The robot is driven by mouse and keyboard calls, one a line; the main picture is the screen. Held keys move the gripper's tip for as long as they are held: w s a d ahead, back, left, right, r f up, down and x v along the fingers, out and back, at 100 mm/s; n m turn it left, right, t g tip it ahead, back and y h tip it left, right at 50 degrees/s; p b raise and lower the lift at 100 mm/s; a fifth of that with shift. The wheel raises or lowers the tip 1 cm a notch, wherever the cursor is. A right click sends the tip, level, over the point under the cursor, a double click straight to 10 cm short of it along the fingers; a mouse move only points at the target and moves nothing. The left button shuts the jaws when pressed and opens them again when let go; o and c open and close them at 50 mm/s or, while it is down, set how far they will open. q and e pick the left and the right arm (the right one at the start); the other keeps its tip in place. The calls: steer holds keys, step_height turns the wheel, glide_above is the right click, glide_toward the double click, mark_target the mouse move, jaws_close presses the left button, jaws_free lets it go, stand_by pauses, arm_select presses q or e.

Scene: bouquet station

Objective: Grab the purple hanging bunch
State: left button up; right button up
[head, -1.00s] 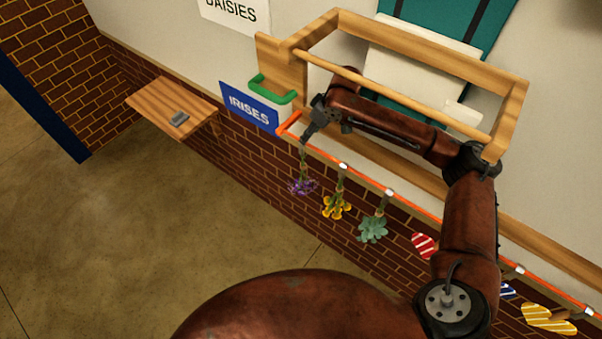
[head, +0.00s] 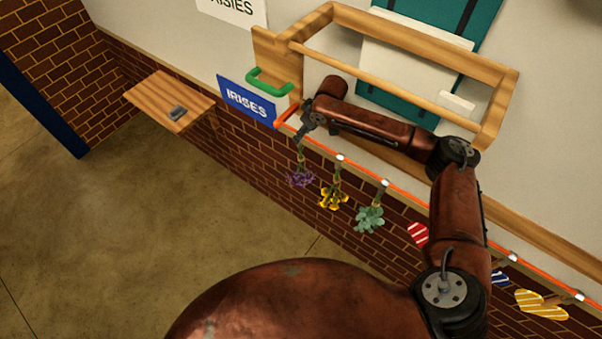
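The purple hanging bunch (head: 300,178) hangs head down from the orange line on the brick wall, leftmost in its row. My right gripper (head: 300,137) is at the line, just above the bunch, at the top of its stem. The fingers are small and dark here, so I cannot tell whether they are open or touch the stem. My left gripper is not in view.
A yellow bunch (head: 332,198) and a pale green bunch (head: 369,219) hang to the right. A wooden rack (head: 410,48) stands out above the line. A blue IRISES sign (head: 246,102) and wooden shelf (head: 160,96) are left. The floor is clear.

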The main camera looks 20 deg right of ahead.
steer(key=shift+s+r, duration=0.1)
steer(key=c, duration=0.6)
jaws_close()
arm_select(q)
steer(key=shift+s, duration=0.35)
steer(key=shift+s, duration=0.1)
arm_select(e)
steer(key=shift+r, duration=0.1)
